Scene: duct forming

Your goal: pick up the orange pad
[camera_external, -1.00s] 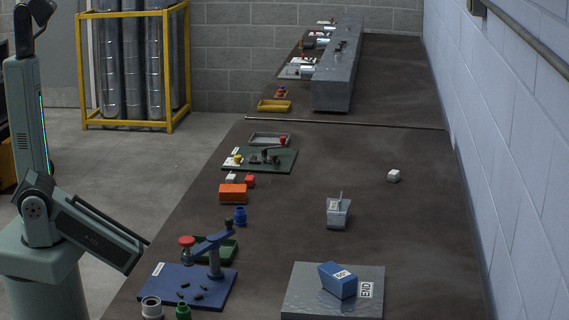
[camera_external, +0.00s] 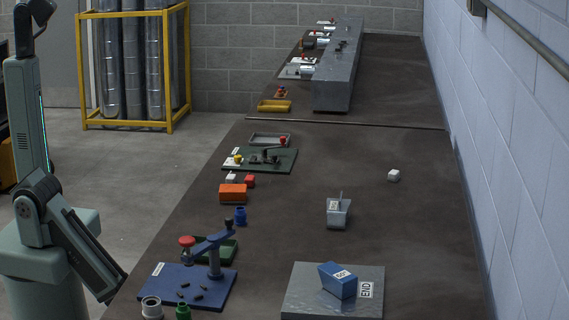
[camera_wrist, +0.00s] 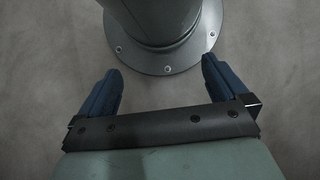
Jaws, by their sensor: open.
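The orange pad (camera_external: 232,193) looks like a small block. It lies on the dark bench near its left edge, in the external view. My gripper (camera_wrist: 160,78) is open and empty in the wrist view, its two blue fingers spread wide. It points down at the floor and a round bolted metal base, away from the bench. The pad does not show in the wrist view. I cannot make out the fingers in the external view.
A blue fixture (camera_external: 214,262) with a red-knobbed lever stands in front of the pad. A blue cylinder (camera_external: 240,215), a red cube (camera_external: 250,180) and a white cube (camera_external: 231,178) are close by. A grey plate (camera_external: 300,290) lies front right. The bench's middle is mostly clear.

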